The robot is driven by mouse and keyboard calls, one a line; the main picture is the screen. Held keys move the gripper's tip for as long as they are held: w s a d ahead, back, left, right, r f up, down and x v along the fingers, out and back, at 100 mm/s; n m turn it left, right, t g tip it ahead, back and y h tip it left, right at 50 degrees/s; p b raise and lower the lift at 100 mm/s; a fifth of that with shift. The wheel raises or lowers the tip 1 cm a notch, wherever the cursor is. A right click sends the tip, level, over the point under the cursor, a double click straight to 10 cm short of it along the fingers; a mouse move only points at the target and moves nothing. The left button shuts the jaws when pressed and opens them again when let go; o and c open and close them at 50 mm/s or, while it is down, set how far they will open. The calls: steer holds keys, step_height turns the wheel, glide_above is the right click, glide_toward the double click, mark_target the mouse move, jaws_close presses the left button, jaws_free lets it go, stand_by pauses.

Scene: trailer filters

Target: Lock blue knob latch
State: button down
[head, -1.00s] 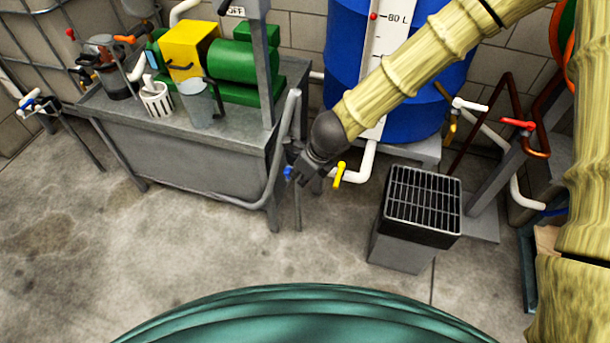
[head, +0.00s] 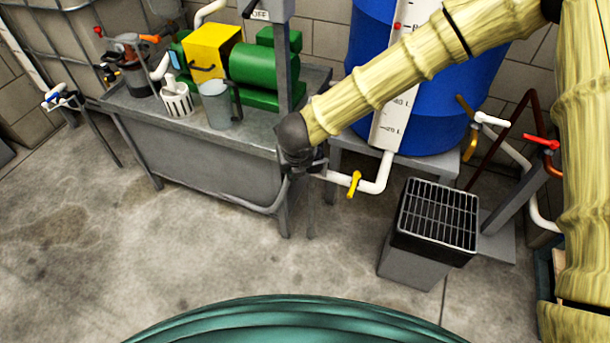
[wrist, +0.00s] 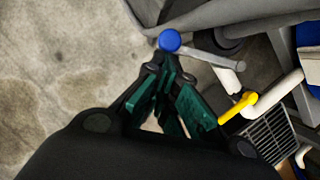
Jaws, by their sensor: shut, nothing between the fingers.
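The blue knob (wrist: 170,40) shows in the wrist view just beyond my fingertips, at the end of a grey bar beside the bench. My gripper (wrist: 163,70) is shut and empty, with its dark tips right by the knob. I cannot tell whether they touch it. In the head view my gripper (head: 303,167) is at the bench's right front corner, by the grey bent tube. The knob is hidden behind it there.
A yellow valve handle (head: 353,184) on a white pipe is close to the right of my gripper. The metal bench (head: 200,150) is on the left and a grated box (head: 437,215) on the right. The floor in front is clear.

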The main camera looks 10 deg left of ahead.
steer(key=w+a+m, duration=0.1)
steer(key=w+a+m+h+p, duration=0.1)
steer(key=m, duration=0.1)
steer(key=w+m+p, duration=0.1)
steer(key=w, duration=0.1)
steer(key=shift+a+r+h, duration=0.15)
steer(key=shift+a+h, duration=0.25)
steer(key=shift+w+a+m+h+p, duration=0.3)
steer(key=shift+w+m+p, duration=0.1)
steer(key=shift+w+m, duration=0.5)
steer(key=shift+w+a+m+h+p, duration=0.15)
steer(key=shift+w+m+h+p, duration=0.2)
steer(key=shift+w+m, duration=0.55)
steer(key=shift+s, duration=0.15)
steer(key=s+a+r+p, duration=0.1)
steer(key=s+a+r, duration=0.1)
steer(key=s+r, duration=0.5)
steer(key=shift+p+v, duration=0.35)
steer(key=shift+v, duration=0.65)
steer(key=shift+w+d, duration=0.1)
steer(key=shift+d, duration=0.1)
